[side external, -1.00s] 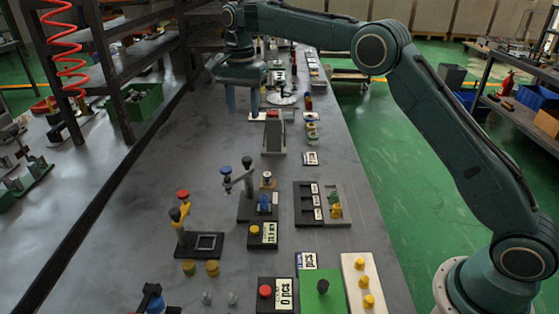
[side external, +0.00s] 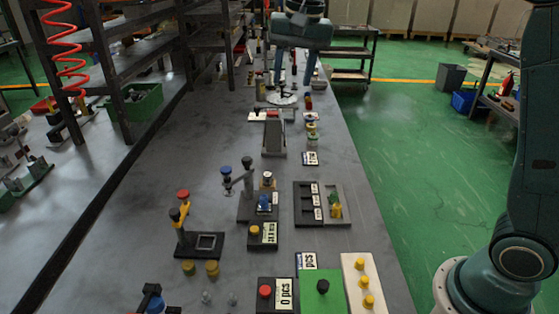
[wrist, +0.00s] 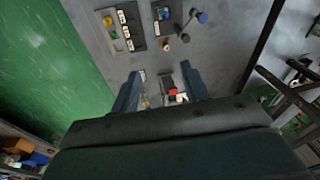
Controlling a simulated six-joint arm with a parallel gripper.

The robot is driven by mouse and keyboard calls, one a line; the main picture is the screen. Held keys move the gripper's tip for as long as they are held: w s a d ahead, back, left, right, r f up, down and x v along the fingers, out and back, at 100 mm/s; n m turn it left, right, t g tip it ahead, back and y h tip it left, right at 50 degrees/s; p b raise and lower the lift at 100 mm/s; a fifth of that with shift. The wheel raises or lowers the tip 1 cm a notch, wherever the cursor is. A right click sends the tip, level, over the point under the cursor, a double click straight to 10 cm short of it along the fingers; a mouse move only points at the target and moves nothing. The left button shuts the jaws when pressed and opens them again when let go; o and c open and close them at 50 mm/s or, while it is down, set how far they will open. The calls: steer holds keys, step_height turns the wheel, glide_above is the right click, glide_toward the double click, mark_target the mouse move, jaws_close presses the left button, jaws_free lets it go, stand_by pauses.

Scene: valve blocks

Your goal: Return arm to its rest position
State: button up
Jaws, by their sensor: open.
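My gripper (side external: 293,84) hangs in the air above the far part of the bench, fingers down and apart, with nothing between them. In the wrist view its two blue-grey fingers (wrist: 161,76) are spread, with the bench below. The upper arm rises steeply at the right edge of the side view, and its upper part is out of frame. The black and grey tray (side external: 323,204) holds a yellow-green piece (side external: 335,205) in its right section. A blue block (side external: 264,203) sits on the dark clamp fixture at the middle.
The long grey bench (side external: 130,225) carries a grey ramp (side external: 273,138), a red-and-yellow lever press (side external: 182,215), a green button plate (side external: 322,291) and a cream plate with yellow knobs (side external: 359,281). Dark shelves (side external: 150,60) stand at the left. Green floor is open at the right.

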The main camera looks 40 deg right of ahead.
steer(key=s+d+n+t, duration=0.2)
steer(key=s+n, duration=0.2)
steer(key=s, duration=1.1)
steer(key=s+f+n+t, duration=0.1)
steer(key=s+f+n, duration=0.3)
steer(key=s, duration=0.9)
step_height(320, 180, down, 3)
steer(key=shift+s+d+r, duration=0.1)
steer(key=shift+s+d, duration=0.15)
